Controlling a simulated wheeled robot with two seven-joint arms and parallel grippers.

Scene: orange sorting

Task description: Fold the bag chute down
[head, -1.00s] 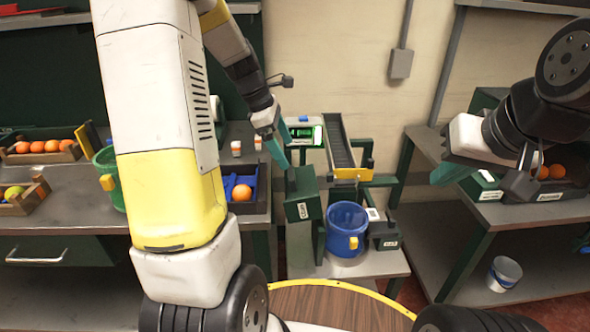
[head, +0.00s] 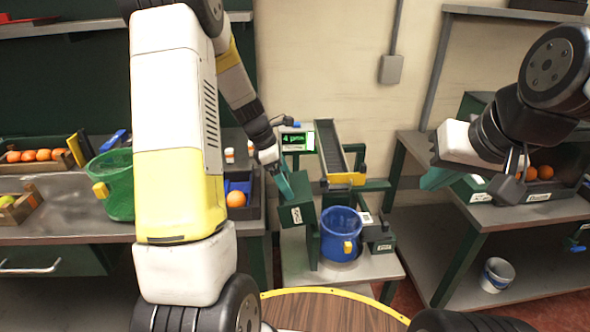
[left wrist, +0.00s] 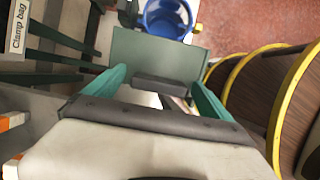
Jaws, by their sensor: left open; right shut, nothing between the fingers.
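A dark green boxy part with a white label, which looks like the bag chute (head: 298,212), stands left of the blue bucket (head: 332,238). My left gripper (head: 285,184) is at its upper left edge. In the left wrist view, the open teal fingers of my left gripper (left wrist: 160,85) point at a flat green panel (left wrist: 148,47), with the blue bucket (left wrist: 168,18) beyond. Whether the fingers touch the panel cannot be told. My right gripper (head: 438,178) is shut and empty, away at the right by the side bench.
A dark inclined conveyor (head: 330,148) with a yellow end stands behind the bucket. A lit green display (head: 296,141) is left of it. A green bucket (head: 112,185) and orange crates are on the left bench. A "Clamp bag" label (left wrist: 18,28) shows in the left wrist view.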

